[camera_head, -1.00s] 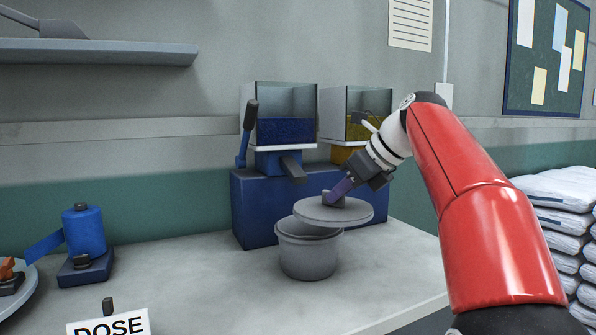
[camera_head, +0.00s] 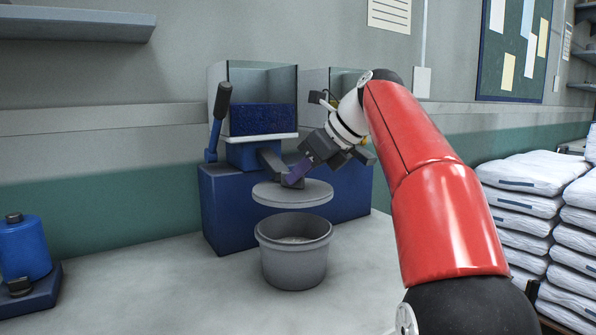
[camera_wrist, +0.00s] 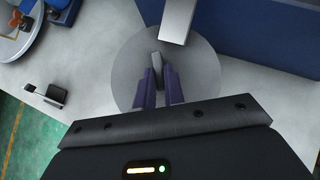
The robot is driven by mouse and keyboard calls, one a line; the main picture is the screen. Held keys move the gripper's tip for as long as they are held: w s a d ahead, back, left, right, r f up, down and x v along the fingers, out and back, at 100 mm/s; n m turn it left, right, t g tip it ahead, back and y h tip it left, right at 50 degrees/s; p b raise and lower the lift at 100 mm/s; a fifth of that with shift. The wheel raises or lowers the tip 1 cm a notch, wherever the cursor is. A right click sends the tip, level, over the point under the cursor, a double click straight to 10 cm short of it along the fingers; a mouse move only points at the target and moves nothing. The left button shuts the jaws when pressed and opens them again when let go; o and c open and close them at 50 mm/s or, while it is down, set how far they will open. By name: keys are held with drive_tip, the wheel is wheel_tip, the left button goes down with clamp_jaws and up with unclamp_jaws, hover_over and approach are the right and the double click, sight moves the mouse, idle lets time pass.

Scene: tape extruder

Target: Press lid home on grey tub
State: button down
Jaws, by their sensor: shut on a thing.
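The grey tub (camera_head: 294,262) stands on the pale bench in front of the blue machine. Its top is open and some contents show inside, not clear enough to name. The round grey lid (camera_head: 290,196) is held roughly level above the tub, with a gap between them. My gripper (camera_head: 294,179) is shut on the lid's knob. In the wrist view, the purple fingers (camera_wrist: 158,85) clasp the grey knob, and the lid (camera_wrist: 128,70) lies beneath them. The tub is hidden under the lid there.
The blue extruder (camera_head: 222,205) stands just behind, with a lever (camera_head: 218,115) and a grey spout (camera_head: 270,165) close to the lid. Stacked white sacks (camera_head: 525,205) are at right. The bench left of the tub is clear.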

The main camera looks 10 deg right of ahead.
sight(310, 193)
drive_tip(key=shift+f, duration=0.1)
drive_tip(key=shift+f+b, duration=0.4)
drive_tip(key=shift+f, duration=0.7)
wheel_tip(310, 193, down, 4)
drive_tip(key=b, duration=0.3)
drive_tip(key=shift+r+b, duration=0.25)
drive_tip(key=shift+b, duration=0.05)
drive_tip(key=shift+s+d+r+p, duration=0.1)
drive_tip(key=shift+s+p, duration=0.05)
drive_tip(key=shift+p, duration=1)
idle(0.6)
drive_tip(key=shift+f+b, duration=0.45)
drive_tip(key=shift+f, duration=0.4)
drive_tip(key=c, duration=1.4)
unclamp_jaws()
